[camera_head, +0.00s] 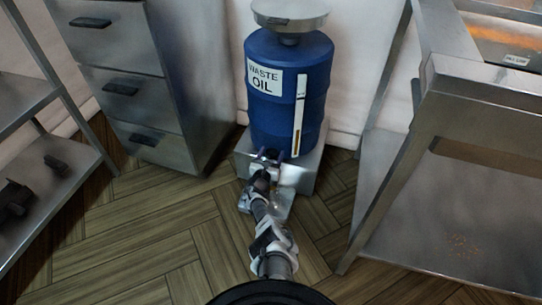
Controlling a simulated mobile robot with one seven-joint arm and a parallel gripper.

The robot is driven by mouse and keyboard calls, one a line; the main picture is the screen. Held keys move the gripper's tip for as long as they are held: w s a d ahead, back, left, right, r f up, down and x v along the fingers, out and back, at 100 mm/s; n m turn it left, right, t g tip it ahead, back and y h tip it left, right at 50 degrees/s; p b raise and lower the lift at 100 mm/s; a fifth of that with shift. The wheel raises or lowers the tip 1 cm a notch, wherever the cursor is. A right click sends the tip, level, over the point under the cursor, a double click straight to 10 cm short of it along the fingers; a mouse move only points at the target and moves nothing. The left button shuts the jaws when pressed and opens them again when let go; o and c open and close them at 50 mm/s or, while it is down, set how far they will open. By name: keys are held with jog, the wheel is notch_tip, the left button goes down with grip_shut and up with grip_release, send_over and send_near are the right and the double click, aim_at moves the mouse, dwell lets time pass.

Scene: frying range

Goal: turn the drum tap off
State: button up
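A blue drum (289,85) labelled "WASTE OIL" stands upright on a low metal stand (309,176) against the wall. My arm reaches forward across the floor to the drum's lower front. My gripper (269,156) is at the foot of the drum, where its fingers show small and dark. I cannot make out the tap or its handle; the gripper and wrist cover that spot. I cannot tell whether the fingers touch or hold anything.
A metal funnel-like top (290,14) sits on the drum. A steel drawer cabinet (140,85) stands to the left, with a shelf rack (45,190) beyond it. A steel table (470,95) stands to the right. A light metallic piece (281,204) lies low beside my wrist.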

jog(key=c, duration=0.9)
jog(key=shift+o, duration=0.2)
jog(key=h+b, duration=0.1)
jog(key=m+g+h+b, duration=0.1)
jog(key=m+h+b, duration=0.1)
jog(key=shift+w+a+f, duration=0.1)
jog(key=shift+a+f, duration=0.15)
jog(key=shift+f, duration=0.1)
jog(key=shift+d+r+m+g+h+b, duration=0.1)
jog(key=shift+r+m+g+h+b, duration=0.05)
jog(key=shift+m+g+h+b, duration=0.4)
jog(key=shift+d+r+m+g+h+b, duration=0.15)
jog(key=shift+m+g+h+b, duration=0.3)
jog(key=shift+h, duration=0.3)
jog(key=shift+a, duration=0.1)
jog(key=o, duration=1)
